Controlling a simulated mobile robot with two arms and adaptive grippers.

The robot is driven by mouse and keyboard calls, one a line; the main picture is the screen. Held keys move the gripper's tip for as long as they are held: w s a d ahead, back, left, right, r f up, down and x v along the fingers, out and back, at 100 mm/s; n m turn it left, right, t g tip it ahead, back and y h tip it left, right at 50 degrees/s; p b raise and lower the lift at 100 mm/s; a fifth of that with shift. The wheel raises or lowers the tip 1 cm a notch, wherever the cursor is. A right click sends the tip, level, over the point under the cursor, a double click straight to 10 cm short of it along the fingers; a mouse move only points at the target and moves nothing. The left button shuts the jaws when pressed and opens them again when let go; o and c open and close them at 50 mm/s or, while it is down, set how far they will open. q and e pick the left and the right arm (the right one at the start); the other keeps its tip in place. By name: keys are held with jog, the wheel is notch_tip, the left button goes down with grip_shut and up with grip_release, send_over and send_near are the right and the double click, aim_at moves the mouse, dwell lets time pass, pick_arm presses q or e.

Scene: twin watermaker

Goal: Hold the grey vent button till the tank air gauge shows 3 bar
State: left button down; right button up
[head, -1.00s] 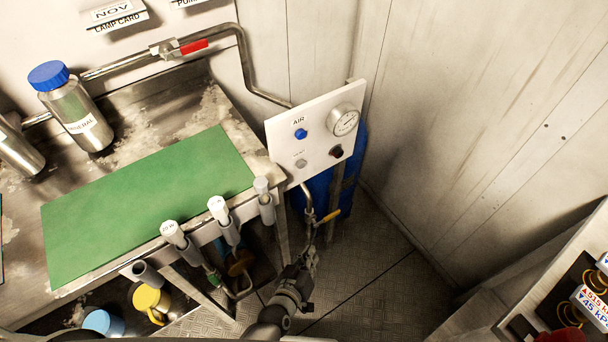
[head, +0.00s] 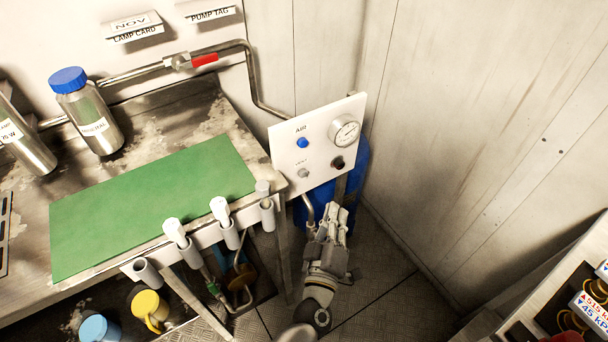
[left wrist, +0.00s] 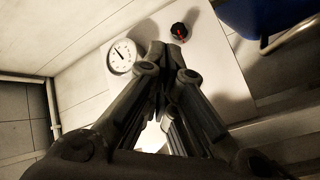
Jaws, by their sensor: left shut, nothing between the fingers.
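The white air panel (head: 318,143) stands at the table's right end. It bears a blue button (head: 302,143) under the word AIR, a grey vent button (head: 303,173) below it, a round gauge (head: 345,131) at upper right and a dark knob (head: 338,163). The needle is too small to read. My left gripper (head: 331,208) is shut and empty, just below the panel. In the left wrist view its closed fingers (left wrist: 160,60) point at the panel, between the gauge (left wrist: 122,55) and the knob with a red mark (left wrist: 179,31). The grey button is hidden there. My right gripper is not in view.
A blue tank (head: 352,185) stands behind the panel. The metal table with a green mat (head: 150,205) lies left, with white-capped tubes (head: 174,230) along its front edge. A steel bottle (head: 92,118) stands on it. A labelled unit (head: 590,300) is at lower right.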

aim_at(303, 173)
pick_arm(q)
jog(key=shift+w, duration=0.1)
jog(key=w+a+b, duration=0.1)
jog(key=w+a, duration=0.4)
jog(key=w, duration=0.2)
jog(key=shift+a, duration=0.15)
dwell(1.5)
jog(key=shift+w+a, duration=0.2)
jog(key=shift+w, duration=0.1)
jog(key=shift+w+a, duration=0.25)
jog(key=shift+w, duration=0.1)
dwell(4.9)
